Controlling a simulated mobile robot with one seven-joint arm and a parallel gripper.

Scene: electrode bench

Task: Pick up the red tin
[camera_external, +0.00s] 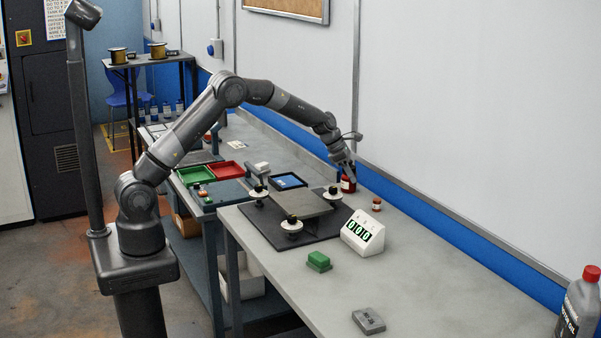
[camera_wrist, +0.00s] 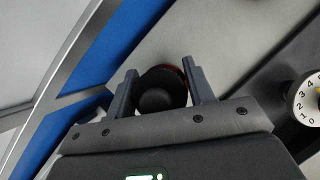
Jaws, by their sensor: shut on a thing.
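The red tin (camera_external: 348,185) is a small dark red can near the wall side of the bench, just behind the digital display box. My gripper (camera_external: 348,172) reaches down onto it from above. In the wrist view the tin (camera_wrist: 172,70) shows a round black lid and a thin red edge between my two fingers. The fingers are shut on it, one on each side. The tin looks upright and at or very near the bench top; whether there is a gap beneath it I cannot tell.
A dark platform with white dials (camera_external: 292,226) and the white display box (camera_external: 363,232) are in front. A green block (camera_external: 319,261) and a grey block (camera_external: 368,320) lie nearer. The right bench is mostly clear.

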